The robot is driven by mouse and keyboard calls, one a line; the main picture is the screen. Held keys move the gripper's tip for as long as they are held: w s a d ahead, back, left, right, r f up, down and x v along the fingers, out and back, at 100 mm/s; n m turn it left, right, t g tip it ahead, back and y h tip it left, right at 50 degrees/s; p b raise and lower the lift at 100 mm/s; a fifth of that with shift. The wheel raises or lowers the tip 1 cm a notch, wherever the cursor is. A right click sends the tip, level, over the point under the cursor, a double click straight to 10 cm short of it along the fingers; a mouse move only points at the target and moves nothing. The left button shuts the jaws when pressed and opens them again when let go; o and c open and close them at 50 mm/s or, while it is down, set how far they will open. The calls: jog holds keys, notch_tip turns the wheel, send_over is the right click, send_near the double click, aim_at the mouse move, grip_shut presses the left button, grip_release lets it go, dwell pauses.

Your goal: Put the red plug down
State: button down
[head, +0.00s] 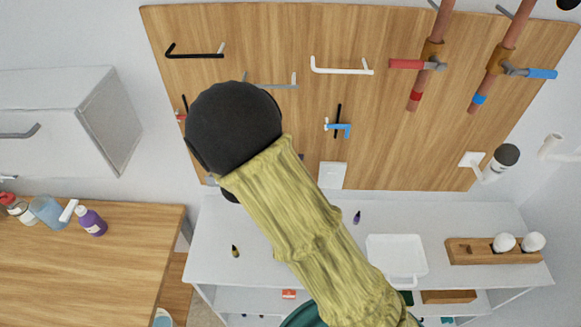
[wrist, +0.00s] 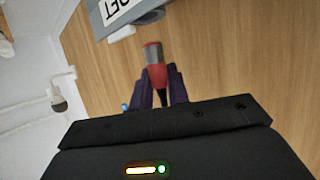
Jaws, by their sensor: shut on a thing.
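The red plug (wrist: 156,74) shows in the wrist view, with a grey end pointing away from me. My gripper (wrist: 158,86) is shut on it, with a dark finger on each side. Behind the plug is the wooden board (wrist: 220,55); I cannot tell whether the plug touches it. In the head view, my arm hides the gripper and the plug.
The wooden board (head: 270,30) carries hooks, a red-handled valve (head: 407,64) and a blue-handled valve (head: 540,73). Below it, a white counter (head: 215,240) holds a white tray (head: 397,255) and a wooden rack (head: 490,257). A grey labelled thing (wrist: 152,18) is near the plug.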

jog(key=shift+s+f, duration=0.15)
jog(key=shift+f, duration=0.45)
jog(key=shift+a+f+p, duration=0.15)
jog(key=shift+f+p, duration=0.4)
jog(key=shift+f, duration=0.9)
jog(key=shift+f, duration=0.1)
jog(key=c, duration=1.3)
grip_release()
jog(key=shift+c, duration=0.2)
jog(key=b+v, duration=0.3)
jog(key=v, duration=0.9)
